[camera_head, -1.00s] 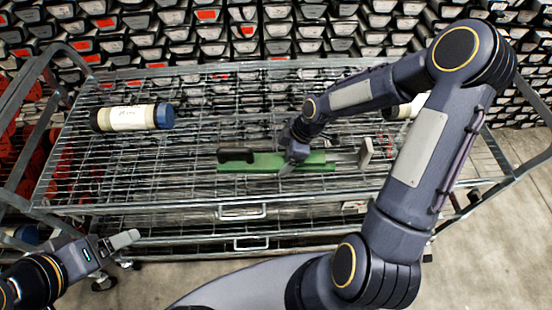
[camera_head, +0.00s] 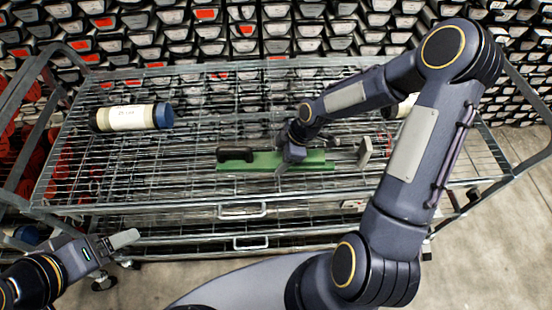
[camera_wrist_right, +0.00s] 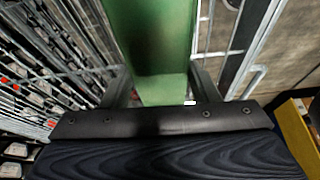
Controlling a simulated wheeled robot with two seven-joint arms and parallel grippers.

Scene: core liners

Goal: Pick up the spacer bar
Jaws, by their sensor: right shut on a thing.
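The spacer bar appears to be the long green bar (camera_head: 262,163) lying level over the wire shelf of the trolley in the head view, with a black handle-like part (camera_head: 236,154) at its left end. My right gripper (camera_head: 285,163) is at the middle of the bar, reaching it from above. In the right wrist view the green bar (camera_wrist_right: 155,50) runs between the two fingers of my right gripper (camera_wrist_right: 165,88), which is shut on it. Whether the bar touches the shelf is unclear. My left gripper (camera_head: 120,242) is empty at lower left, away from the bar; its opening is unclear.
A white core liner with a blue cap (camera_head: 130,117) lies at the shelf's left. A small grey upright block (camera_head: 364,152) stands right of the bar. Another pale cylinder (camera_head: 400,108) is partly behind my right arm. The wire trolley (camera_head: 100,170) has raised side rails.

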